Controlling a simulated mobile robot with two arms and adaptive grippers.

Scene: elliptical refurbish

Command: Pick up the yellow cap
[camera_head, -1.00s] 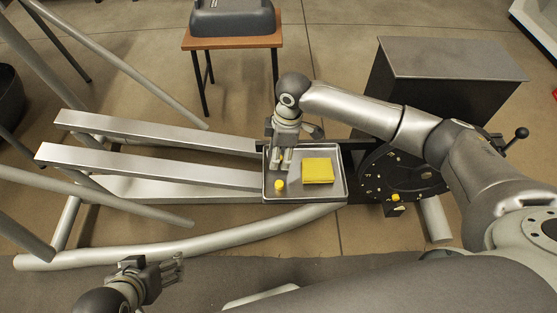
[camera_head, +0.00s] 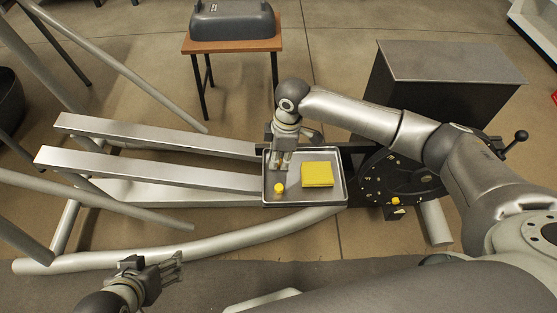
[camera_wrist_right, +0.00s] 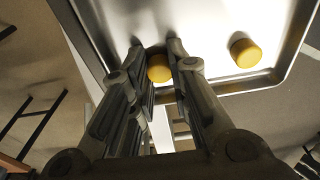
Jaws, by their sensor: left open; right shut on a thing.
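A metal tray (camera_head: 335,196) holds a folded yellow cloth (camera_head: 317,174) and a small round yellow cap (camera_head: 278,188) near its front left corner. That loose cap also shows in the right wrist view (camera_wrist_right: 245,52), apart from the fingers. My right gripper (camera_head: 280,165) points down at the tray's left part. In the wrist view its fingers (camera_wrist_right: 160,75) are shut on another yellow cap (camera_wrist_right: 159,68). Whether that held cap touches the tray is not clear. My left gripper (camera_head: 172,269) is open and empty at the lower left, away from the tray.
Metal rails (camera_head: 150,165) run left from the tray. A dark round disc (camera_head: 400,178) with a yellow knob (camera_head: 395,201) stands to its right. A grey box (camera_head: 450,60) is behind the disc, and a small wooden table (camera_head: 235,46) stands at the back.

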